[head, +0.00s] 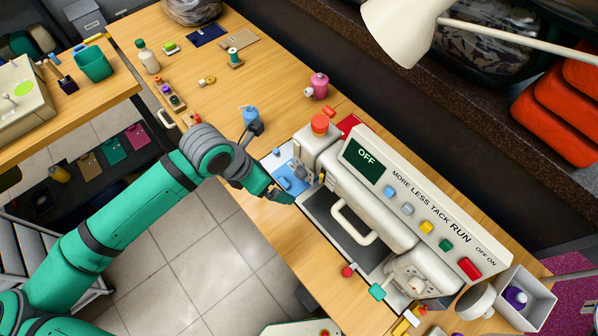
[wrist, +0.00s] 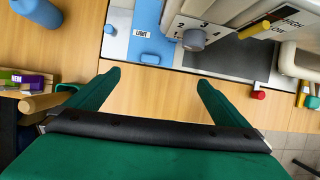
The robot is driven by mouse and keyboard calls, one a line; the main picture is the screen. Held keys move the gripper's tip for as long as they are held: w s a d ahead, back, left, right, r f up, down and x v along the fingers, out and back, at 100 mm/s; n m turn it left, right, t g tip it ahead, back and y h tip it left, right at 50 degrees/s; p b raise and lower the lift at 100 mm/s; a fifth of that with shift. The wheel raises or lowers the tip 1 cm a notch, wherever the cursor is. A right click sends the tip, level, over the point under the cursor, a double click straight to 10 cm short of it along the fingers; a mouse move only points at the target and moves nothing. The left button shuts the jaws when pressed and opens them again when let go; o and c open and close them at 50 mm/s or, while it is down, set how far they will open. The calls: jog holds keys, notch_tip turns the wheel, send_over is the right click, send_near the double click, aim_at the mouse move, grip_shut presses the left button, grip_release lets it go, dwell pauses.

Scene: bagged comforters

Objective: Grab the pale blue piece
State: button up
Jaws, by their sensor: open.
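A pale blue piece (wrist: 148,38) with a small label reading "LIGHT" lies on a light plate at the left end of the large cream machine. In the head view, blue parts (head: 296,182) show there beside my gripper (head: 287,194), partly hidden by it. In the wrist view, my gripper (wrist: 155,82) is open, its two green fingers apart with bare wood between them. The blue piece is beyond the fingertips, not between them. I cannot tell the height of the fingers above the table.
The cream machine (head: 375,205) with knobs and an "OFF" display stands right of my gripper. A blue bottle (head: 250,115) and a pink bottle (head: 319,86) stand behind. The wooden table (head: 215,60) has free room toward the back.

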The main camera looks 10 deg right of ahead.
jog(key=w, duration=0.1)
send_over(285, 180)
jog(key=s+a, duration=0.2)
jog(key=shift+y, duration=0.3)
notch_tip(285, 180, down, 4)
jog(key=shift+d+f, duration=0.1)
jog(key=shift+d, duration=0.05)
jog(key=shift+w+x, duration=0.15)
jog(key=shift+x, duration=1.2)
jog(key=shift+w+x, duration=0.15)
jog(key=shift+x, duration=1.15)
jog(key=shift+a, duration=0.2)
jog(key=c, duration=0.9)
